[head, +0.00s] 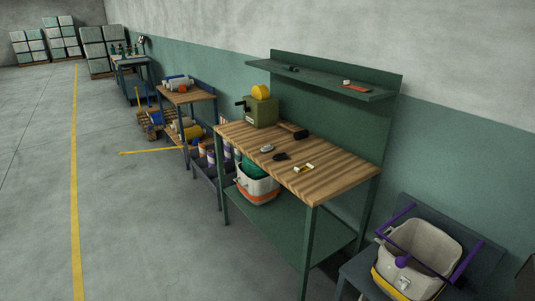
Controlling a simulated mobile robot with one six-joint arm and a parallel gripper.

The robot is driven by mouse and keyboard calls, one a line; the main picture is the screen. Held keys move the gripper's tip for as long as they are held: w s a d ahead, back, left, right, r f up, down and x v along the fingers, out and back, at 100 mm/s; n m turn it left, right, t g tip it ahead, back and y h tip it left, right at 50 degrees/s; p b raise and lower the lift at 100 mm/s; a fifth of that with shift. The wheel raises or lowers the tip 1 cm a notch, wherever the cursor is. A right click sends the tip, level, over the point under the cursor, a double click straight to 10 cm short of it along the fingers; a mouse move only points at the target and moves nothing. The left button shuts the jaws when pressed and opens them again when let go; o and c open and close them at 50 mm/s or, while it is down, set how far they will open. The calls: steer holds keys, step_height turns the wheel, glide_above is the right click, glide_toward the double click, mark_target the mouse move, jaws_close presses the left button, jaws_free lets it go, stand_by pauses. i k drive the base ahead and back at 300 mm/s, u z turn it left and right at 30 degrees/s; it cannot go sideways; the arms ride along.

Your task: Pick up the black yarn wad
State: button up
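A small black lump (281,157), which looks like the black yarn wad, lies on the striped wooden top of the green workbench (335,183), near its front edge. It is too small for me to make out strands. Another dark item (299,133) with a brownish part lies farther back on the same top. A grey item (267,149) lies left of the black lump, and a yellow and white item (303,168) lies right of it. My gripper is not in view.
An olive box (261,111) with a yellow item on top stands at the bench's back left. A shelf (320,78) overhangs the back. A white and orange bucket (258,188) sits below. A grey bin (424,246) stands at right. The floor (140,225) at left is clear.

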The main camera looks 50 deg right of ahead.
mark_target(279, 156)
steer(key=u, duration=0.05)
steer(key=i, duration=1.25)
steer(key=z, duration=0.15)
